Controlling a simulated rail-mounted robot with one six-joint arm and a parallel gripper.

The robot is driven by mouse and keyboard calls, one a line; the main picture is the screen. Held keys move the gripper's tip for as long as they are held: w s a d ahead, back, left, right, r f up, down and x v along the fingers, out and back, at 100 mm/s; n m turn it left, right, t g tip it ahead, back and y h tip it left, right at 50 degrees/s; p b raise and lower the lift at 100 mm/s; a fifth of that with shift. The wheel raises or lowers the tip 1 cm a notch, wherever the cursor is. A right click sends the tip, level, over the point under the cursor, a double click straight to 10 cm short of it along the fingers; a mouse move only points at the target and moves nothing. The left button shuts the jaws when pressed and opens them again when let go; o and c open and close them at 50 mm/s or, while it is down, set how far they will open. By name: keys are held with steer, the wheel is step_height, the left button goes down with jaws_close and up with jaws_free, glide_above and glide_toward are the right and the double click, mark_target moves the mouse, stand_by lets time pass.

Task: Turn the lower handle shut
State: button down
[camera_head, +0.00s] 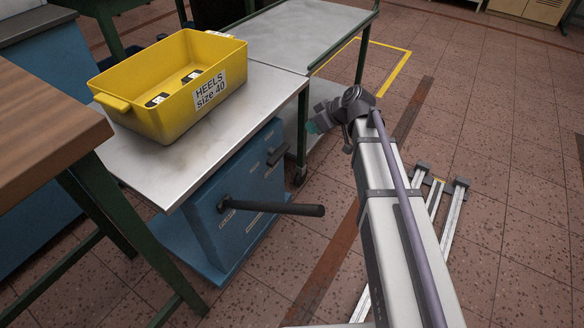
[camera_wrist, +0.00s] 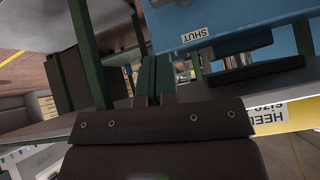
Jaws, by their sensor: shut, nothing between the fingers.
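The blue cabinet (camera_head: 236,205) stands under the metal table and carries two dark handles. The lower handle (camera_head: 275,208) is a long black bar sticking out to the right, roughly level, from a pivot low on the front. The upper handle (camera_head: 278,156) is shorter and sits near the top right of the front. My gripper (camera_head: 314,126) is at the arm's end, right of and above both handles, apart from the lower one. Its fingers (camera_wrist: 153,76) are together and empty in the wrist view. That view, upside down, shows a "SHUT" label (camera_wrist: 195,35) beside a dark handle part (camera_wrist: 243,45).
A yellow bin (camera_head: 160,115) marked "HEELS size 40" stands on the metal tabletop (camera_head: 225,135). A green table leg (camera_head: 303,135) stands close to my gripper. A wooden bench (camera_head: 40,130) is at left. The tiled floor in front of the lower handle is open.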

steer(key=r+n, duration=0.2)
steer(key=b, duration=0.7)
glide_above(286, 144)
steer(key=s+d, duration=0.1)
steer(key=d, duration=0.1)
step_height(286, 144, down, 8)
step_height(286, 144, down, 3)
steer(key=b, duration=0.3)
steer(key=shift+r, duration=0.1)
steer(key=shift+f+b, duration=0.4)
steer(key=shift+b, duration=0.25)
steer(key=shift+r, duration=0.1)
steer(key=shift+a, duration=0.1)
